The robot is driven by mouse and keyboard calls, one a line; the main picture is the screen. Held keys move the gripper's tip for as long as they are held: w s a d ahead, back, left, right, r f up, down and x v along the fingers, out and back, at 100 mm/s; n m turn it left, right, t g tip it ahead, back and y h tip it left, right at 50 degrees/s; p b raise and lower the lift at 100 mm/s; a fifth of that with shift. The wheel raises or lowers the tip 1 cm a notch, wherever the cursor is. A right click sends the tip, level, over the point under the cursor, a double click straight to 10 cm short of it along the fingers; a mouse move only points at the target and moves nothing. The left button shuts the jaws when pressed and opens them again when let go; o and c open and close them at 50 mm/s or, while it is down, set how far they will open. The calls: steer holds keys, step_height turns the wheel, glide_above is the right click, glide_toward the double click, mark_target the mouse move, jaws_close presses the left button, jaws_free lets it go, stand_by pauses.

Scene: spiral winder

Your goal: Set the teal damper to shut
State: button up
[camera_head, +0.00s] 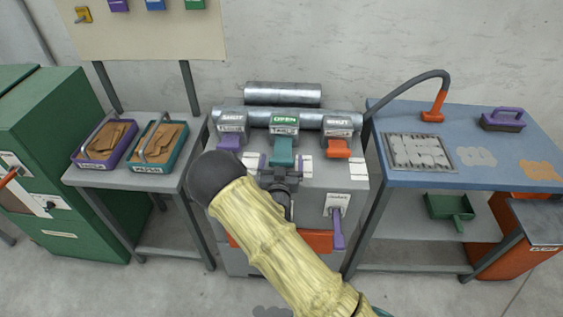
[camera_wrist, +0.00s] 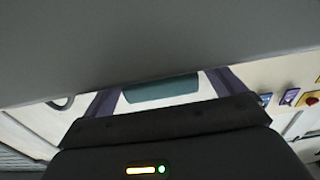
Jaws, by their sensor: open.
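The teal damper (camera_head: 283,152) is the middle one of three on the grey machine, and a green sign above it (camera_head: 285,119) reads OPEN. Its teal handle sticks out toward me. My gripper (camera_head: 281,172) is open, just in front of and below this handle, partly covering the area under it. In the wrist view a teal surface (camera_wrist: 160,88) shows between dark gripper parts. I cannot tell whether the gripper touches the handle.
A purple damper (camera_head: 230,143) on the left and an orange damper (camera_head: 338,148) on the right sit close by, both under signs reading SHUT. A purple lever (camera_head: 338,232) is lower right. A blue-topped table (camera_head: 390,180) stands right, a grey table with trays (camera_head: 130,186) left.

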mark_target(282, 154)
steer(key=shift+c, duration=0.2)
steer(key=c, duration=1.3)
steer(key=shift+w+b, duration=0.65)
steer(key=shift+w, duration=0.85)
steer(key=shift+c, duration=0.2)
steer(key=o, duration=1.4)
steer(key=s, duration=0.5)
steer(key=s+b, duration=0.1)
steer(key=s, duration=1.1)
steer(key=shift+s+a+b, duration=0.25)
steer(key=shift+b, duration=0.1)
